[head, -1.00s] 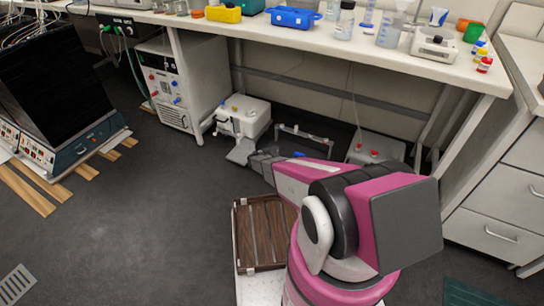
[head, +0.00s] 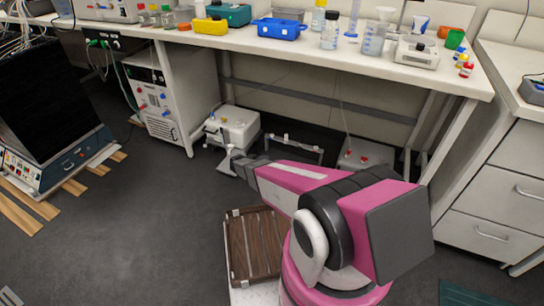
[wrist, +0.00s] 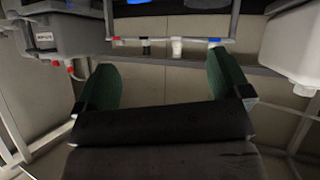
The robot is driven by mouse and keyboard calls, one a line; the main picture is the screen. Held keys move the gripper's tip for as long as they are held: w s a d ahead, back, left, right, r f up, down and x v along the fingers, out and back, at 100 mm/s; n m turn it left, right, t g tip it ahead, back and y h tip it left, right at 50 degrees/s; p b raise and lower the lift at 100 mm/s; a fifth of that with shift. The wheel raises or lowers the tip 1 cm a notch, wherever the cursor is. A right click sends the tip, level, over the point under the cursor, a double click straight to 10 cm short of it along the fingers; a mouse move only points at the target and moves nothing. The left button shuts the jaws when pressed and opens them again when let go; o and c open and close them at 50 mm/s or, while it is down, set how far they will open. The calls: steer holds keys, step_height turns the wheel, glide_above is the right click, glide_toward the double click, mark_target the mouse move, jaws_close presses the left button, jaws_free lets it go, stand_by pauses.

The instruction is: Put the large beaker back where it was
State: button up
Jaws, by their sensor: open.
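A clear graduated beaker (head: 374,38), the largest I can make out, stands upright on the right part of the white bench (head: 300,50). I cannot tell for sure that it is the large beaker of the task. My gripper (head: 232,164) is low in front of the bench, well below and left of the beaker, and small in the head view. In the wrist view my gripper (wrist: 166,82) has its two green-padded fingers wide apart, with nothing between them. No beaker shows in the wrist view.
A white balance-like device (head: 417,52) stands right of the beaker, a bottle (head: 330,32) left of it. A blue box (head: 279,29) and yellow box (head: 210,26) are farther left. White units (head: 235,127) stand under the bench. A brown slatted tray (head: 253,245) is beside my base.

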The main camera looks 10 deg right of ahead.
steer(key=s+d+r+n+g+y, duration=0.2)
steer(key=s+r+n+g+y, duration=0.1)
steer(key=s+r, duration=1)
steer(key=s+d+r+n+g+y, duration=0.2)
steer(key=s+r+n+y, duration=0.4)
steer(key=s+r, duration=0.8)
step_height(320, 180, up, 5)
steer(key=shift+d+g+y, duration=0.3)
steer(key=shift+g+y, duration=0.1)
steer(key=shift+g, duration=0.2)
steer(key=shift+s, duration=0.1)
